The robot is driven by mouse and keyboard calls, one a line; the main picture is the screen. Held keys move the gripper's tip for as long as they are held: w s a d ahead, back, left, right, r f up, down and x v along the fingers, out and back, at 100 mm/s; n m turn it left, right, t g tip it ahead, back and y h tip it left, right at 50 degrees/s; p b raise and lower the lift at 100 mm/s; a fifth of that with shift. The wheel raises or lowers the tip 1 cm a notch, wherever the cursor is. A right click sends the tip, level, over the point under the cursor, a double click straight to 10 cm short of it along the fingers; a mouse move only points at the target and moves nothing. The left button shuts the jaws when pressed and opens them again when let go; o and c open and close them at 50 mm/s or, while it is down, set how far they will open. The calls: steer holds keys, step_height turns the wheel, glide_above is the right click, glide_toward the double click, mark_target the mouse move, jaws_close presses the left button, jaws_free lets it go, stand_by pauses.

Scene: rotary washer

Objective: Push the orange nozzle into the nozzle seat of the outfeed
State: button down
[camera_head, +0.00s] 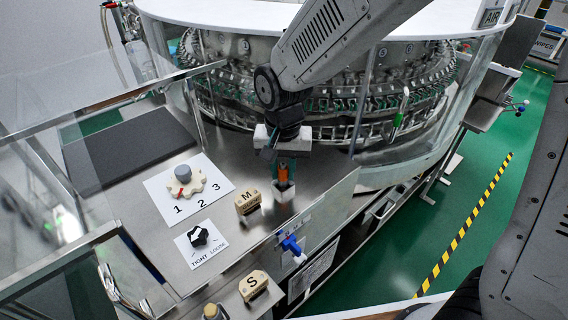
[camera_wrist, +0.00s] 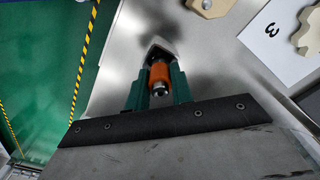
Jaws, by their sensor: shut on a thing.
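The orange nozzle (camera_wrist: 160,73) is between the two green fingers of my gripper (camera_wrist: 159,88) in the wrist view, with a metal end toward the camera. In the head view the nozzle (camera_head: 283,173) points down over the steel deck near its front right edge, held by my gripper (camera_head: 282,176), which is shut on it. A small pale pointed block (camera_head: 284,192) sits directly below the nozzle; it also shows beyond the nozzle in the wrist view (camera_wrist: 159,48). I cannot tell whether the nozzle touches it or which part is the seat.
A block marked M (camera_head: 248,202) stands left of the gripper, and one marked S (camera_head: 254,286) is nearer the front. A 1-2-3 dial (camera_head: 184,181) and a black TIGHT/LOOSE knob (camera_head: 199,236) are further left. A blue valve (camera_head: 291,246) sticks out at the front. The glass-walled rotary washer (camera_head: 330,100) is behind.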

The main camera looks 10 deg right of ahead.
steer(key=shift+f, duration=0.6)
stand_by(0.6)
steer(key=c, duration=1.1)
jaws_free()
steer(key=shift+c, duration=0.2)
steer(key=shift+r, duration=0.1)
